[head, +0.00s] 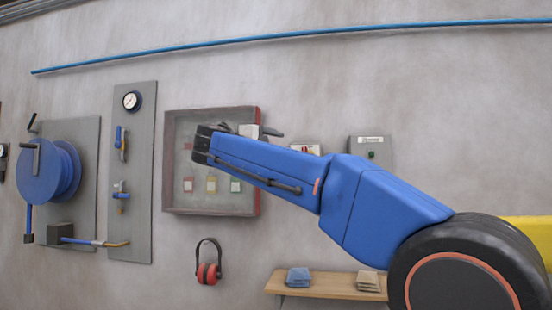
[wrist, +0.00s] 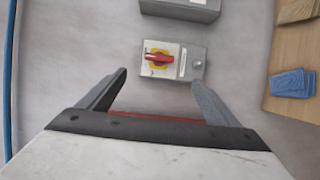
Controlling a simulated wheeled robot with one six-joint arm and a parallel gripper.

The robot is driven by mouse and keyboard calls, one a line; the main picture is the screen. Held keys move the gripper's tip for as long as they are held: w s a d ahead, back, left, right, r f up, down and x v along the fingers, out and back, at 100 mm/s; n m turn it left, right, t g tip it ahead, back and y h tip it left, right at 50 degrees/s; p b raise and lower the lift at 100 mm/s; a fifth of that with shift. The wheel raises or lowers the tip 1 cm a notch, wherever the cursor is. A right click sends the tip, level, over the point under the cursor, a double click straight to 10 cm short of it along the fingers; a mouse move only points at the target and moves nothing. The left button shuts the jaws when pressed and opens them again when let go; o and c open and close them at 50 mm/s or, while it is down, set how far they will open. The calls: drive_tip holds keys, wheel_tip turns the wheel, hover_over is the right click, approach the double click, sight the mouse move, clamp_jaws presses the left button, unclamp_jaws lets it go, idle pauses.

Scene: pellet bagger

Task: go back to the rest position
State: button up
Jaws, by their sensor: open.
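My gripper (wrist: 160,82) shows in the wrist view with its two grey fingers spread apart and nothing between them. Beyond the fingertips is a grey switch box (wrist: 190,68) with a red rotary handle on a yellow plate. In the head view my blue arm reaches left across the wall, and my gripper (head: 276,132) is partly hidden behind the arm's end. The switch box (head: 306,149) shows there just above the arm, mostly covered by it. I cannot tell the exact gap between fingers and box.
A glass-fronted cabinet (head: 210,206) with a red side hangs behind the arm's end. A grey box (head: 371,148) is right of the switch box. Below are a wooden shelf (head: 330,284) with folded cloths and red ear defenders (head: 208,273). A hose reel (head: 45,172) is at left.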

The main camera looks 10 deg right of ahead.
drive_tip(key=s+d+f+m+g+y, duration=0.1)
drive_tip(key=s+d+f+g+y, duration=0.1)
drive_tip(key=s+d+f, duration=0.55)
drive_tip(key=s+d+f+m+g+y, duration=0.15)
drive_tip(key=s+d+f, duration=0.3)
drive_tip(key=f, duration=0.55)
drive_tip(key=s+d+f+g+y, duration=0.2)
drive_tip(key=s+d+f, duration=0.3)
drive_tip(key=d+f, duration=0.3)
drive_tip(key=s+f+m+g+y, duration=0.1)
drive_tip(key=s+f+m+y, duration=0.2)
drive_tip(key=s+f, duration=1)
drive_tip(key=s+a+f+m+g+y, duration=0.1)
drive_tip(key=s+f+m+g+y, duration=0.1)
drive_tip(key=s+f, duration=1.1)
wheel_tip(320, 180, down, 5)
drive_tip(key=shift+s+r+m+y, duration=0.1)
drive_tip(key=shift+s+m+y, duration=0.25)
drive_tip(key=shift+m+y, duration=0.55)
drive_tip(key=shift+a+m+h, duration=0.1)
drive_tip(key=shift+m+h, duration=0.15)
